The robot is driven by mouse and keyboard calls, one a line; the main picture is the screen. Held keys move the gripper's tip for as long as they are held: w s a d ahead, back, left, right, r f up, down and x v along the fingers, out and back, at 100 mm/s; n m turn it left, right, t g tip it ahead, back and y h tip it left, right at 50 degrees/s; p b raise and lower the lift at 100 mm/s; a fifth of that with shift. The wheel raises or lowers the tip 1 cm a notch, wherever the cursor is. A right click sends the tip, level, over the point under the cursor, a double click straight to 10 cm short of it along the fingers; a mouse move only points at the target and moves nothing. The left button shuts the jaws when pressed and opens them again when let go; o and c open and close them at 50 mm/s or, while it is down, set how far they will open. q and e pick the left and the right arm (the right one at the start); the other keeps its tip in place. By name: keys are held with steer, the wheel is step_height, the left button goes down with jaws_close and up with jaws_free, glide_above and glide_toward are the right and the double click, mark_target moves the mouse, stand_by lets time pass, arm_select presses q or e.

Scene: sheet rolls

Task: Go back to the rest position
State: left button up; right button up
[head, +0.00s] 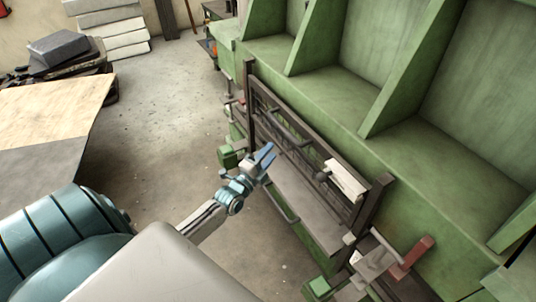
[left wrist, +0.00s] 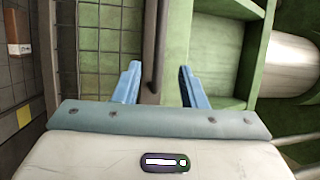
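My left gripper (head: 266,156) reaches in from the lower left in the head view, beside the front of the green machine (head: 420,165). Its blue fingers are apart in the left wrist view (left wrist: 159,70). A dark bar (left wrist: 154,45) shows between and beyond the fingertips there, with space on both sides, and I cannot tell how far off it is. I see nothing held. My right gripper is not in view.
A dark frame with a mesh guard (head: 258,92) and a grey shelf (head: 305,205) stand close to the gripper. A red handle (head: 415,252) sticks out at lower right. A wooden board (head: 50,105) lies at left. Bare floor (head: 165,110) lies between.

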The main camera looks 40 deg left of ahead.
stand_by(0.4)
arm_select(q)
steer(key=s+f+n+g+b, duration=0.1)
steer(key=s+f+n+g, duration=0.3)
steer(key=f, duration=0.9)
steer(key=s+f+n+g+y+b, duration=0.1)
steer(key=s+f+n+g+b, duration=0.1)
steer(key=s+f, duration=0.8)
steer(key=s+f+n+g+b, duration=0.1)
steer(key=s+f+n+g, duration=0.15)
steer(key=f, duration=1.35)
steer(key=s+d+f+n+g+b, duration=0.1)
steer(key=s+d+f+n+g, duration=0.1)
steer(key=s+f, duration=0.5)
steer(key=s+d+f+n+g+b, duration=0.1)
steer(key=s+d+f+n+g, duration=0.2)
steer(key=s+f, duration=0.4)
steer(key=s+d+f+n+g+b, duration=0.1)
steer(key=s+d+f+n+g, duration=0.2)
steer(key=s+f, duration=0.5)
steer(key=s+d+g, duration=0.1)
steer(key=s+g, duration=0.1)
steer(key=s, duration=0.9)
steer(key=shift+s, duration=0.15)
steer(key=shift+n, duration=0.25)
